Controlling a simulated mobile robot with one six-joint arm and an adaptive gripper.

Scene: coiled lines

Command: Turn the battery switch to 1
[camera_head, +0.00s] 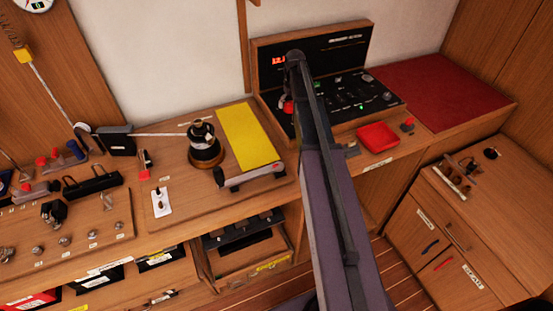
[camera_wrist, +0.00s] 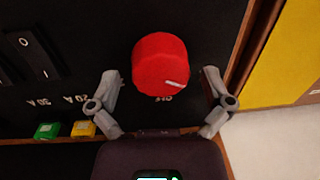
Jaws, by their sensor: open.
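The battery switch is a round red knob (camera_wrist: 160,65) on a black panel, in the middle of the wrist view. Its white pointer line points to the lower right. An upside-down label below it seems to read OFF; no 1 mark shows. My gripper (camera_wrist: 160,80) is open, with one finger on each side of the knob and a gap to each. In the head view only part of the red knob (camera_head: 288,106) shows at the left side of the black panel (camera_head: 345,95), and my arm hides the gripper tips.
Black rocker switches (camera_wrist: 36,55) and green (camera_wrist: 46,131) and yellow (camera_wrist: 83,129) fuses sit on the panel near the knob. A wooden frame edges the panel. A yellow pad (camera_head: 248,135), a black winch (camera_head: 203,140) and a red tray (camera_head: 378,137) are close by.

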